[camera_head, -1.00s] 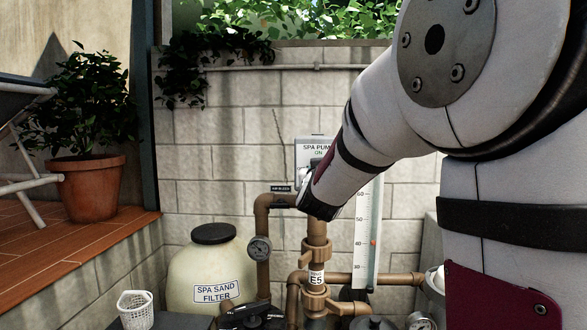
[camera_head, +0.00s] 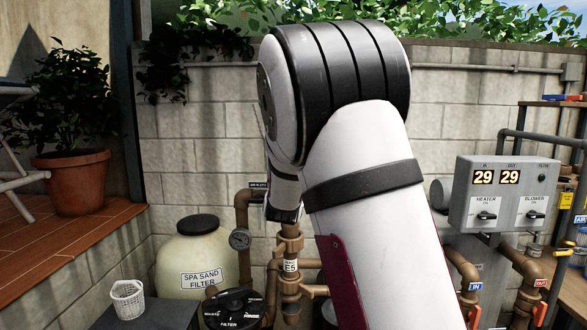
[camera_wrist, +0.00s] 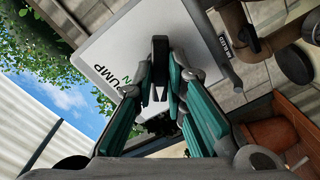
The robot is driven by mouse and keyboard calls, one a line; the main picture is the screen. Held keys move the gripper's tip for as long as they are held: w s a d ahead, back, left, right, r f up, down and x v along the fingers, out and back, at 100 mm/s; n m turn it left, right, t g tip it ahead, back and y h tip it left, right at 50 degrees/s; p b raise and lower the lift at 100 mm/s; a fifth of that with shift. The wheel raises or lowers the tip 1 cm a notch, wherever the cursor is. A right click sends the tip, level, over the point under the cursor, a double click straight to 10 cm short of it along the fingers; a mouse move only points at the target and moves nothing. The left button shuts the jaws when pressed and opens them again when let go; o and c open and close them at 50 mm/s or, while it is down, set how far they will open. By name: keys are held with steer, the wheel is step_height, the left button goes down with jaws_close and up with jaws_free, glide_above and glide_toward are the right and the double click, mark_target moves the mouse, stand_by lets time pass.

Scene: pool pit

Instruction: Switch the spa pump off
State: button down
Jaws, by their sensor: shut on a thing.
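The spa pump switch box (camera_wrist: 118,42) fills the middle of the wrist view, a pale plate with the letters "UMP" and an "N" below them in sight. A black switch handle (camera_wrist: 160,47) stands out from its face. My gripper (camera_wrist: 160,82) has its teal-sided fingers closed in on both sides of this handle. Which way the handle points against its markings cannot be read. In the head view my own arm hides the box, the switch and the fingertips.
A control panel (camera_head: 504,194) with heater and blower switches is at the right. Brown pipes (camera_head: 290,245) rise below my wrist, beside the sand filter (camera_head: 198,258). A white basket (camera_head: 127,301) stands at the lower left. A block wall (camera_head: 215,150) is behind.

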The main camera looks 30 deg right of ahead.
steer(key=n+p, duration=0.3)
steer(key=n, duration=0.4)
steer(key=shift+n, duration=0.4)
steer(key=c, duration=1.5)
jaws_free()
steer(key=shift+p+v, duration=1)
steer(key=shift+v, duration=2.55)
